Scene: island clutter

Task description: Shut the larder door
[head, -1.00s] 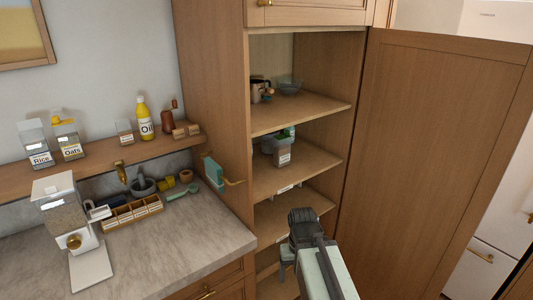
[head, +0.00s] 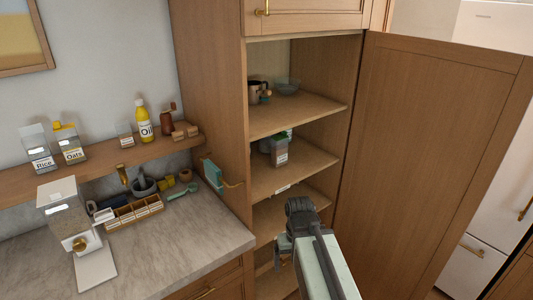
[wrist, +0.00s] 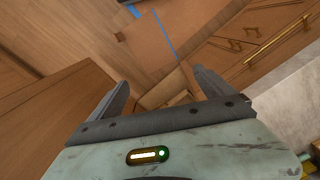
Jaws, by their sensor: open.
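The larder door (head: 435,155) is a tall wooden panel, swung wide open to the right of the larder in the head view. The larder (head: 295,120) stands open with its shelves showing. My gripper (head: 286,248) is in front of the lower shelves, left of the door and apart from it. In the wrist view my gripper (wrist: 163,92) has its two fingers spread with nothing held between them. The head view shows the gripper mostly from behind, and its fingertips are hard to make out there.
A marble counter (head: 205,230) is on the left, with a white dispenser (head: 75,235) and small kitchen items. Larder shelves hold a mug (head: 255,92), a bowl (head: 287,87) and a labelled container (head: 279,152). A white fridge (head: 490,215) stands behind the door on the right.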

